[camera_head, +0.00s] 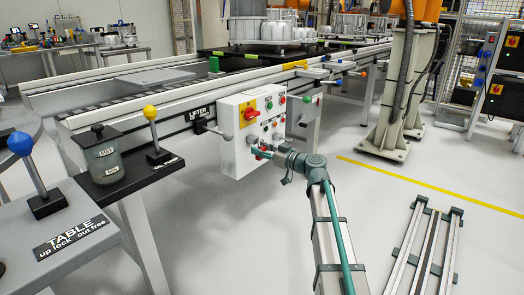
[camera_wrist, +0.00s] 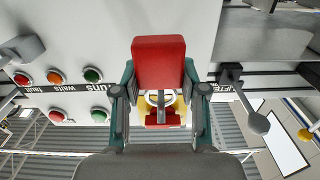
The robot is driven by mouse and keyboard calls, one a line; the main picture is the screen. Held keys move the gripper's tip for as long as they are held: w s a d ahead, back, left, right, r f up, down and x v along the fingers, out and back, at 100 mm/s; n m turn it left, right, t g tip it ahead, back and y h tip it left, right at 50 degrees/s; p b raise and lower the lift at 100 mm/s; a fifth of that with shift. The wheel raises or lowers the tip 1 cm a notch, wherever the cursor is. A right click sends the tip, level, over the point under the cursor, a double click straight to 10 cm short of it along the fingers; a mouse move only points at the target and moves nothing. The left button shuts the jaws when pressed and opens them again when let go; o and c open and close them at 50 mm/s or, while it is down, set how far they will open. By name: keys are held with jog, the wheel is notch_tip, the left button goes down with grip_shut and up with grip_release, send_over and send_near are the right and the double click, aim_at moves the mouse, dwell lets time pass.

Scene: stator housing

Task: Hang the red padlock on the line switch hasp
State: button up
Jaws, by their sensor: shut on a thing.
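The red padlock (camera_wrist: 158,62) is between the two fingers of my gripper (camera_wrist: 159,80) in the wrist view. Its pale shackle (camera_wrist: 151,98) points toward the yellow and red line switch (camera_wrist: 178,106), which shows just beyond it, partly hidden. I cannot tell whether the shackle touches or passes through the hasp. In the head view the line switch (camera_head: 248,113) is on the upper left of the white control box (camera_head: 236,146). My gripper (camera_head: 262,153) is small there, in front of the box's lower part, with a bit of red at its tip.
Several round red, orange and green buttons (camera_wrist: 54,76) sit beside the switch. A lever with a grey ball (camera_wrist: 258,122) sticks out on the other side. A conveyor (camera_head: 150,90) runs behind the box. A side table (camera_head: 50,235) stands at left.

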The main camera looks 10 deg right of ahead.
jog(key=o, duration=1.3)
jog(key=shift+s+d, duration=0.2)
jog(key=shift+s, duration=0.05)
jog(key=shift+s+d, duration=0.25)
jog(key=shift+s+d, duration=0.4)
jog(key=shift+s, duration=0.1)
jog(key=shift+s+d, duration=0.25)
jog(key=shift+s+d, duration=0.4)
jog(key=shift+s, duration=0.05)
